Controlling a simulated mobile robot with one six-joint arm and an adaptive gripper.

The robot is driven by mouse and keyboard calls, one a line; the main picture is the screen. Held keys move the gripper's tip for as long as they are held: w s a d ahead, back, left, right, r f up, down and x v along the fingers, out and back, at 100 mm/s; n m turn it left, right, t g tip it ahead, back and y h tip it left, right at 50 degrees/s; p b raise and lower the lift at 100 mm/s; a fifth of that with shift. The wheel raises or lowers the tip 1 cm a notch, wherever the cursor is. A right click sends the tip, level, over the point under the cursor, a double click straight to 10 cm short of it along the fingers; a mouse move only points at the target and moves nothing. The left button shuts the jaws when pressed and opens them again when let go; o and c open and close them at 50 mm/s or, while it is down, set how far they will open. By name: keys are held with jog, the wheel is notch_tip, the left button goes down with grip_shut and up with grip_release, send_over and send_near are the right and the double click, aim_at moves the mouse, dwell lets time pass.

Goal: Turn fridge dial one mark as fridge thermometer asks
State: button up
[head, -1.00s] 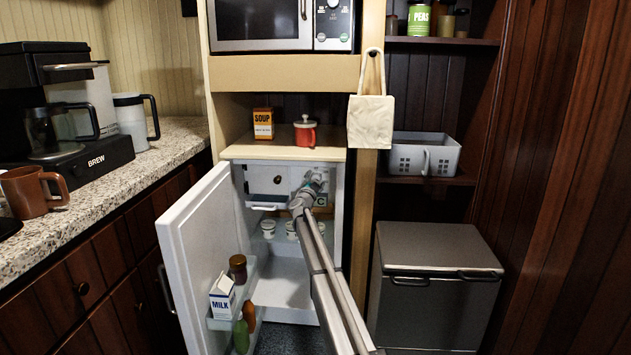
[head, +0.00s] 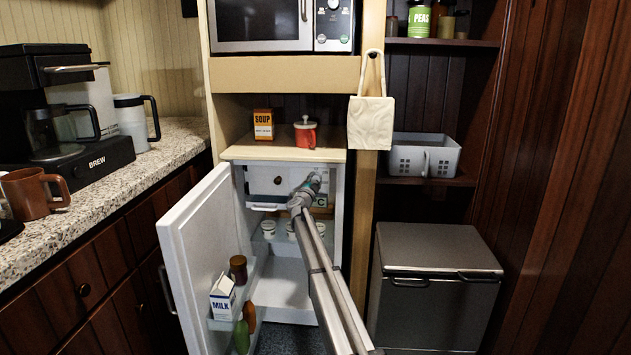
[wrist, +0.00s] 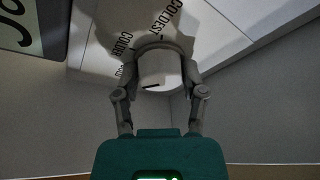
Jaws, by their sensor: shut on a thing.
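The open fridge holds a white dial (wrist: 155,70) inside its upper compartment. In the wrist view the dial is round, with a short black mark on its near lower face. The words COLDER and COLDEST are printed around it on a pale panel (wrist: 205,35). My gripper (wrist: 158,66) is shut on the dial, one finger on each side. A dark-bordered card (wrist: 28,22), probably the thermometer, is cut off at the upper left; its reading cannot be made out. In the head view my gripper (head: 312,183) hides the dial, and a small card with a C (head: 320,201) shows just below.
The fridge door (head: 200,250) stands open to the left, its shelf holding a milk carton (head: 222,297) and bottles. White cups (head: 269,229) stand inside below my arm.

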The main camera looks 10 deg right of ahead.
jog(key=m+g+p, duration=0.1)
jog(key=m, duration=0.2)
jog(key=m+g+p, duration=0.1)
jog(key=m+p, duration=0.1)
jog(key=m, duration=0.1)
jog(key=shift+r+m, duration=0.2)
jog(key=shift+m, duration=0.2)
jog(key=m+g+p, duration=0.1)
jog(key=m+p, duration=0.1)
jog(key=m, duration=0.2)
jog(key=shift+f+g, duration=0.1)
jog(key=shift+g, duration=0.3)
jog(key=o, duration=1.1)
jog(key=shift+o, duration=0.2)
jog(key=shift+f, duration=0.15)
